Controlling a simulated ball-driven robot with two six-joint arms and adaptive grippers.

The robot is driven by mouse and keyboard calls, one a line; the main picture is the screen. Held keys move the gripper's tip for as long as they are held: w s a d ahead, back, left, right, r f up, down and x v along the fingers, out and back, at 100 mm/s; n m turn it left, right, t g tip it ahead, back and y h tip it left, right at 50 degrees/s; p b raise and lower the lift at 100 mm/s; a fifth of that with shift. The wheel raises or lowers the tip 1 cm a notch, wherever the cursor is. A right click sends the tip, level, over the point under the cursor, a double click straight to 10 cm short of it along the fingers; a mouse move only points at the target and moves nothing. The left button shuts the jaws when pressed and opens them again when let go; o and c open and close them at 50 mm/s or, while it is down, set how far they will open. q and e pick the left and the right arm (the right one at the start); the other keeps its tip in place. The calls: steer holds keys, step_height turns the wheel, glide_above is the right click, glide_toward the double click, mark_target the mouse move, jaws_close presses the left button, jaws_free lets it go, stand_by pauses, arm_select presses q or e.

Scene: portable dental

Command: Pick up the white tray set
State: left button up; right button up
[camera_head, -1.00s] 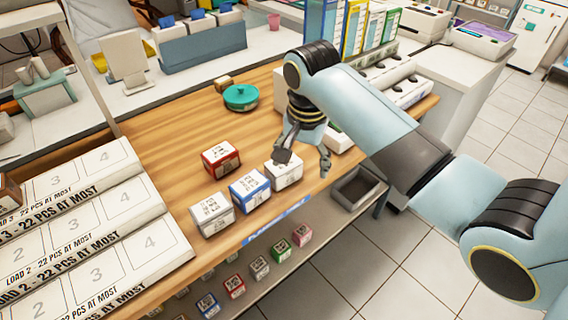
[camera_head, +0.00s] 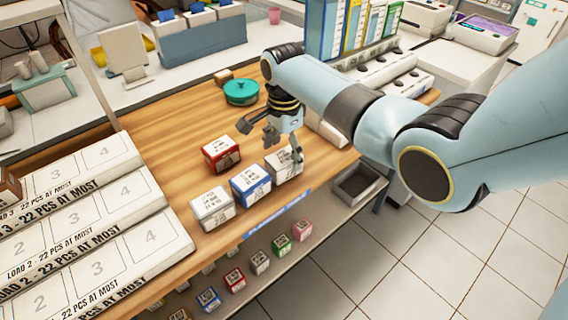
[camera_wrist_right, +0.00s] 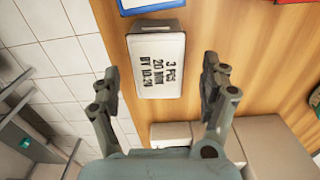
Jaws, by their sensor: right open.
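A white box with black print (camera_head: 287,172), lying at the right end of the front row on the wooden counter, is partly covered by my right gripper in the head view. It shows again in the wrist view (camera_wrist_right: 157,65), ahead of and between the fingertips. My right gripper (camera_head: 272,140) is open and empty, above and just behind this box; its fingers also show in the wrist view (camera_wrist_right: 160,85). A second white box (camera_head: 212,208) sits at the left end of the row. My left gripper is not in view.
A blue box (camera_head: 249,187) sits between the white boxes, and a red box (camera_head: 220,155) sits behind. A teal lidded pot (camera_head: 240,92) stands farther back. Stepped white racks (camera_head: 120,225) fill the left. A grey bin (camera_head: 358,183) is beside the counter's right front.

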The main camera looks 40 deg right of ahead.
mark_target(284, 156)
step_height(284, 156, down, 3)
steer(key=shift+s+f, duration=0.1)
steer(key=shift+f, duration=0.05)
steer(key=c, duration=1.4)
steer(key=shift+c, duration=0.2)
